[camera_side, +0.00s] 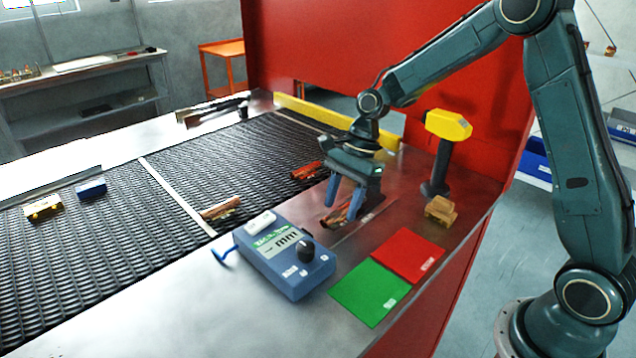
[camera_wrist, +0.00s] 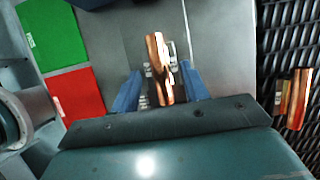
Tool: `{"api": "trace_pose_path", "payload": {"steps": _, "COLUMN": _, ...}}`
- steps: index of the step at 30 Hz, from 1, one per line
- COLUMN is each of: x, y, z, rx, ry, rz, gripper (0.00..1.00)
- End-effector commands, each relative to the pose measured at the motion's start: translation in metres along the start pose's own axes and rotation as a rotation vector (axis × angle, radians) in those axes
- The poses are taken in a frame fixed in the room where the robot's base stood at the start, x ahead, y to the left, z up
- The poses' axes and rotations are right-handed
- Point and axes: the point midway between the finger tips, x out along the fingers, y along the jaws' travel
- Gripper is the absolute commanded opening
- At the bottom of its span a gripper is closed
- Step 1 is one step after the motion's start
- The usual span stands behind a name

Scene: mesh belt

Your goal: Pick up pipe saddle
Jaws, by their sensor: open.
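A copper-coloured piece (camera_side: 335,218), which I take to be the pipe saddle, lies on the bare metal strip beside the belt. In the wrist view this piece (camera_wrist: 157,58) appears long and narrow, with its near part between my fingers. My gripper (camera_side: 344,199) is open and points down over it, with a blue finger on either side. In the wrist view my gripper (camera_wrist: 161,76) shows a gap on both sides of the piece. I cannot tell the exact height of the fingertips above the metal. Part of the piece is hidden by a finger in the side view.
A blue meter box (camera_side: 286,262) stands near my gripper, with red (camera_side: 407,254) and green (camera_side: 369,291) squares beside it. A yellow-headed post (camera_side: 447,126) and brass block (camera_side: 440,210) are to the right. Similar copper pieces (camera_side: 220,208) lie on the mesh belt (camera_side: 110,250).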

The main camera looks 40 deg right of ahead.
Motion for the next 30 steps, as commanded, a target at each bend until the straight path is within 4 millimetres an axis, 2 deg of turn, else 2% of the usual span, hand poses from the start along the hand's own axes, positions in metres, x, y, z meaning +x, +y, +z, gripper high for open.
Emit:
{"api": "trace_pose_path", "payload": {"steps": 6, "x": 0.0128, "y": 0.0002, "z": 0.0002, "rx": -0.003, "ry": 0.001, "rz": 0.0, "gripper": 0.45}}
{"api": "trace_pose_path", "payload": {"steps": 20, "x": 0.0126, "y": 0.0001, "z": 0.0001, "rx": -0.002, "ry": 0.001, "rz": 0.0, "gripper": 0.45}}
{"api": "trace_pose_path", "payload": {"steps": 26, "x": 0.0123, "y": -0.0001, "z": 0.0002, "rx": -0.002, "ry": 0.001, "rz": -0.001, "gripper": 0.09}}
{"api": "trace_pose_path", "payload": {"steps": 30, "x": 0.0122, "y": -0.0002, "z": 0.0002, "rx": -0.002, "ry": 0.001, "rz": -0.001, "gripper": 0.09}}
